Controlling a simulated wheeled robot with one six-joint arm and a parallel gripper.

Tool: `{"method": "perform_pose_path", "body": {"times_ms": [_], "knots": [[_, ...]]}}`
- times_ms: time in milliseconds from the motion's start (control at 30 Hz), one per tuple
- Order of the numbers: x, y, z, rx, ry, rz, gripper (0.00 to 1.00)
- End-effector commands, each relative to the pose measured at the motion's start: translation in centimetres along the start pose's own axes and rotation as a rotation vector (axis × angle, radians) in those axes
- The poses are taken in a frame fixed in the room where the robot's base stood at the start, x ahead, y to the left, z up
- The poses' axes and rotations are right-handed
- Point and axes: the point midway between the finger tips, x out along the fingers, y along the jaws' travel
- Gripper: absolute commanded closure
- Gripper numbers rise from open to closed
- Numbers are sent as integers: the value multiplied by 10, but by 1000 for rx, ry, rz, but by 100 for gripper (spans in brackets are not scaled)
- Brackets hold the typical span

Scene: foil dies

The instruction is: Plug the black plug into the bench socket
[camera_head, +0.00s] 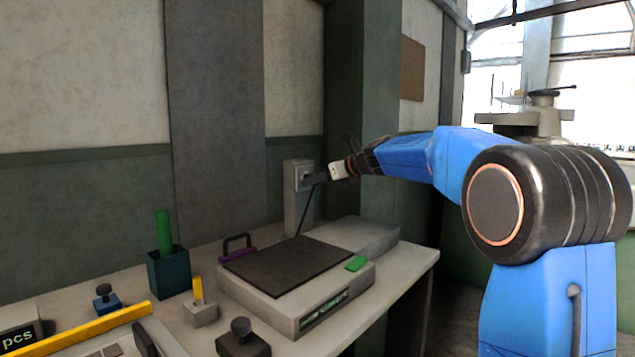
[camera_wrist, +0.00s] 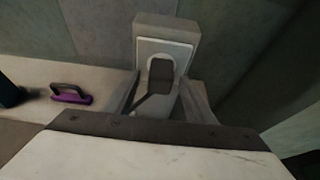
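The black plug (camera_wrist: 160,74) is at the face of the pale bench socket (camera_wrist: 152,27) in the wrist view. How deep it sits in the socket cannot be told. Its dark cord (camera_head: 307,213) runs down toward the device on the bench. The socket (camera_head: 291,192) stands upright against the wall in the head view. My gripper (camera_head: 315,179) is right in front of it. In the wrist view my gripper's fingers (camera_wrist: 160,82) stand apart on both sides of the plug, with pale gaps between. In the head view the fingers largely hide the plug.
A flat device with a dark top plate (camera_head: 288,264) lies on the bench below. A purple-based handle (camera_head: 237,251), a teal holder (camera_head: 169,272) with a green stick, a yellow bar (camera_head: 75,331) and small blocks lie to the left. A green wall column is close right of the socket.

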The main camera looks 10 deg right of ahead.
Motion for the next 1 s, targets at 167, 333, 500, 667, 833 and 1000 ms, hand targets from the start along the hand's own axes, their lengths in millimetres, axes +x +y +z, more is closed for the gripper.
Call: {"method": "perform_pose_path", "body": {"times_ms": [167,333,500,667,833,1000], "knots": [[0,0,0,0,0,0,50],[-6,0,0,0,0,0,50],[-30,0,0,0,-1,-2,50],[-62,-1,0,0,-1,-3,50],[-96,-1,0,0,-1,-3,50],[-129,-1,0,0,-1,-2,50]]}}
